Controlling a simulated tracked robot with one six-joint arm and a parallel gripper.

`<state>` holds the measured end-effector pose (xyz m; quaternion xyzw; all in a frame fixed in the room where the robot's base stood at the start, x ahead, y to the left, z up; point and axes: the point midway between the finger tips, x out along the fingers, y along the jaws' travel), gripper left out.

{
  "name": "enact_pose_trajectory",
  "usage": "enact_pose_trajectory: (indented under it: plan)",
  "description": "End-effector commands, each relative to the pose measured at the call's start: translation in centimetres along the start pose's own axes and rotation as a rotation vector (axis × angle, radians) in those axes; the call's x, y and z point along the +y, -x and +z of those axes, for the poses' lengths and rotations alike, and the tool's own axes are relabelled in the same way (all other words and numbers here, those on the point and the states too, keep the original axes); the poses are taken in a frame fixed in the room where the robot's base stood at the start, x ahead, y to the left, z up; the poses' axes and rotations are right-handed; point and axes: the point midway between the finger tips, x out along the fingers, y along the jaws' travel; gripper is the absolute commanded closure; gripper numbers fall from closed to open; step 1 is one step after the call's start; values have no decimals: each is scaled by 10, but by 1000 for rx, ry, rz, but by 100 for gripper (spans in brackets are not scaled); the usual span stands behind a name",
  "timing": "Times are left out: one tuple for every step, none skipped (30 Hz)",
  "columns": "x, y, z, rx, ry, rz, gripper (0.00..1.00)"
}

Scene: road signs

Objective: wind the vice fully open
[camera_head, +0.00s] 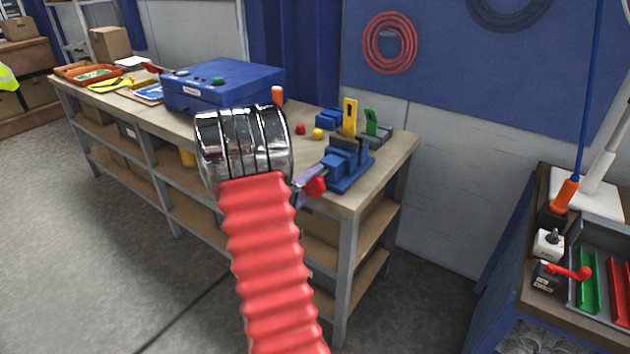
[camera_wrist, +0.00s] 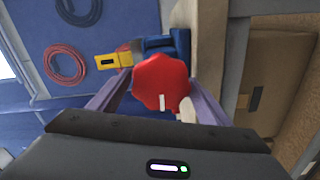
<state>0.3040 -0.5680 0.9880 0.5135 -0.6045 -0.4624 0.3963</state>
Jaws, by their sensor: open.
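The blue vice (camera_head: 349,172) stands at the right end of the workbench, partly behind its red handle knob (camera_head: 317,187) in the head view. In the wrist view the red lobed knob (camera_wrist: 162,75) is near the picture's middle, with the blue vice body (camera_wrist: 176,47) behind it. My gripper (camera_wrist: 158,88) is open, one purple finger on each side of the knob. I cannot tell whether either finger touches it. In the head view my arm hides most of the gripper (camera_head: 306,184); a purple finger shows beside the knob. The jaw gap is hard to make out.
The workbench (camera_head: 385,160) holds a blue case (camera_head: 222,85), red and yellow buttons, and upright yellow (camera_head: 350,116) and green (camera_head: 371,122) pieces by the vice. A second bench (camera_head: 525,290) with a red crank (camera_head: 570,272) stands right. Floor is clear left.

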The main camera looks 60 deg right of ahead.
Motion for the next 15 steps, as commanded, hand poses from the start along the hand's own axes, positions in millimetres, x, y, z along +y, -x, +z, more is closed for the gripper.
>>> enact_pose_trajectory:
  plan:
    - [-7, 10, 2, 1, 10, -16, 19]
    - [-7, 14, 3, 0, 10, -16, 19]
    - [-6, 20, 4, -1, 9, -15, 19]
    - [-5, 24, 4, -1, 8, -14, 19]
    - [-5, 28, 5, -1, 7, -13, 19]
    - [-4, 32, 5, -1, 6, -11, 19]
    - [-3, 35, 6, -2, 6, -9, 19]
    - [-3, 38, 6, -4, 5, -9, 19]
    - [-3, 42, 7, -4, 5, -8, 19]
    - [-2, 44, 8, -5, 5, -8, 19]
    - [-2, 46, 8, -5, 5, -7, 19]
    - [-2, 48, 8, -6, 5, -6, 19]
    - [-1, 48, 9, -7, 5, -5, 19]
    - [-1, 49, 9, -7, 4, -4, 19]
    - [0, 50, 9, -8, 4, -3, 19]
